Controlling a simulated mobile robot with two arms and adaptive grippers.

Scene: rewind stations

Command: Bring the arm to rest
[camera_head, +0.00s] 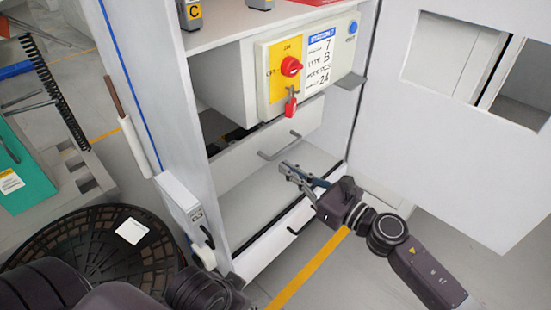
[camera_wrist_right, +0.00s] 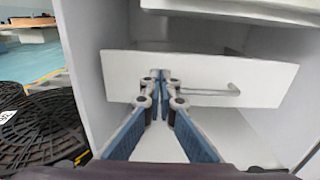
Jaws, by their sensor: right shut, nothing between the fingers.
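My right gripper (camera_head: 287,170) reaches from the lower right into the lower part of the white cabinet (camera_head: 362,80). Its fingers are together with nothing between them. In the right wrist view its blue-sided fingers (camera_wrist_right: 161,80) meet at the tips. They point at a white panel with a grey bar handle (camera_wrist_right: 205,91). That handle also shows in the head view (camera_head: 278,148), just left of and above the fingertips. I cannot tell whether the fingertips touch the panel. My left gripper is not seen; only dark arm parts show at the bottom left.
A control box (camera_head: 262,95) with a red knob (camera_head: 290,66) and a red padlock (camera_head: 291,106) sits above my right gripper. An open cabinet door (camera_head: 460,140) stands at the right. A round black basket (camera_head: 95,250) and a teal case (camera_head: 22,165) are at the left.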

